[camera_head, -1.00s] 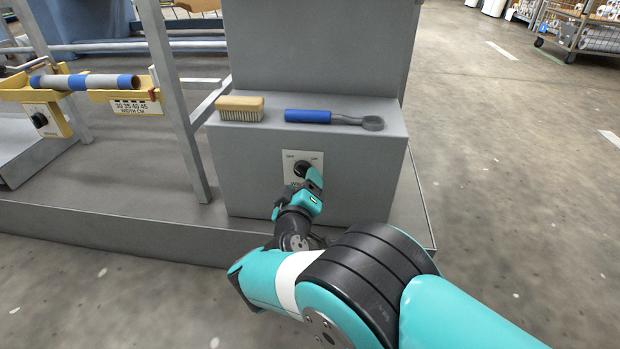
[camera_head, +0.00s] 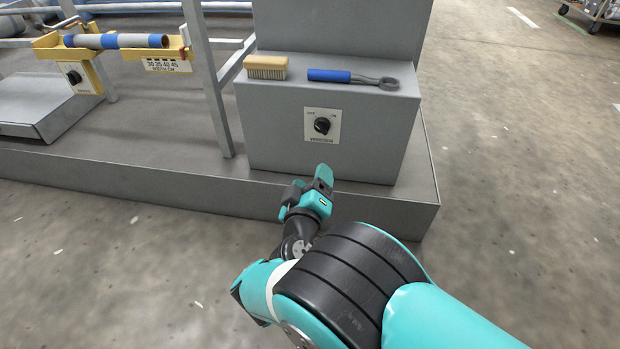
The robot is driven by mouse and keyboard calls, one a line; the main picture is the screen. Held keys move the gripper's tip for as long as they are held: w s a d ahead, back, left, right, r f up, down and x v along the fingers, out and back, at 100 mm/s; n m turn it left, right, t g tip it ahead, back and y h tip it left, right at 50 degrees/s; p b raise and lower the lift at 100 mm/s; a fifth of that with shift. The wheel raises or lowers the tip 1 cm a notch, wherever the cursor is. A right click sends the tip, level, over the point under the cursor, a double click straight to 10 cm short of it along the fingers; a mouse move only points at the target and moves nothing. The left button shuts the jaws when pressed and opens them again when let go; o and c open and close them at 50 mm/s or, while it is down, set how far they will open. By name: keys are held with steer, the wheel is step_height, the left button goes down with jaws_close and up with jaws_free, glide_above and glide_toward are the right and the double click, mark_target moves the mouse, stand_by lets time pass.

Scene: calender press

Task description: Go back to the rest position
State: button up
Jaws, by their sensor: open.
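My gripper (camera_head: 311,184) is open and empty, in front of the grey machine box and below its knob. It is apart from the black rotary knob (camera_head: 322,126), which sits on a white plate marked for off and on on the front of the grey box (camera_head: 270,130). The knob's plate is now in full view. My arm reaches up from the lower right with the elbow bent. The lettering on the plate is too small to read fully.
A wooden brush (camera_head: 266,67) and a blue-handled ring spanner (camera_head: 352,78) lie on the box's ledge. A striped roll (camera_head: 117,41) rests on a yellow holder at the left, above another knob (camera_head: 74,77). A grey platform edge (camera_head: 150,188) runs below.

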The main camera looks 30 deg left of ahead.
steer(key=shift+w, duration=0.1)
steer(key=w+d+r+m+g+h+p, duration=0.3)
steer(key=w+d+r+m+h, duration=0.1)
steer(key=w+d+r, duration=0.45)
steer(key=w+d+r+m+g+h+p, duration=0.1)
steer(key=d+r+m+g+p, duration=0.15)
steer(key=d+r+g, duration=0.7)
steer(key=s+d+r+m+y+p, duration=0.1)
steer(key=s+d+r, duration=0.3)
steer(key=d, duration=0.2)
steer(key=s+d+r+p, duration=0.1)
steer(key=s+d+r, duration=0.2)
steer(key=s+d, duration=0.25)
steer(key=s+d+r+n+g+y+p, duration=0.15)
steer(key=s+d+r, duration=0.25)
steer(key=s, duration=0.5)
steer(key=s+d+r+g+y+p, duration=0.1)
steer(key=s+d+r+g+p, duration=0.2)
steer(key=s, duration=0.7)
step_height(320, 180, up, 38)
steer(key=w+p, duration=0.1)
steer(key=p, duration=3.5)
steer(key=shift+d+r, duration=0.15)
steer(key=shift+d, duration=0.15)
